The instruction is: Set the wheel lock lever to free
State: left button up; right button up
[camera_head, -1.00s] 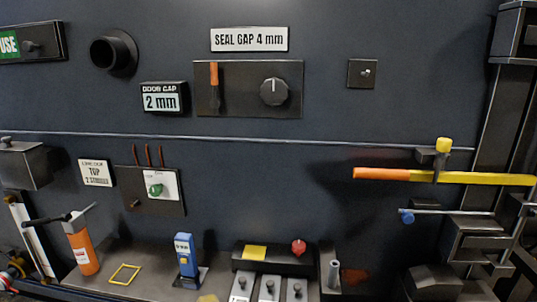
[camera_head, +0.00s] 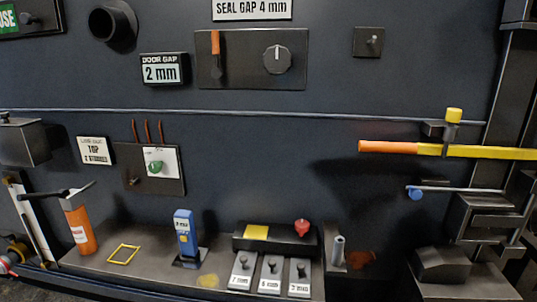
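No label in view names the wheel lock lever, and I cannot tell which lever it is. An orange-handled lever (camera_head: 215,50) hangs upright on a panel beside a round dial (camera_head: 277,60). A long yellow bar with an orange end (camera_head: 440,150) lies nearly level at the right. Below it is a thin rod with a blue tip (camera_head: 416,193). A small toggle (camera_head: 372,41) sits on a square plate at the upper right. Neither of my grippers shows in the view.
A ledge along the bottom holds an orange cylinder (camera_head: 80,228), a blue gauge (camera_head: 186,236) and a dark box with a red knob (camera_head: 302,228). Several tagged blocks stand before the box. A dark pipe (camera_head: 111,26) sticks out at upper left.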

aim_at(216, 51)
jog(key=z, duration=1.3)
jog(key=k, duration=0.15)
jog(key=u, duration=3.25)
jog(key=i, duration=2.1)
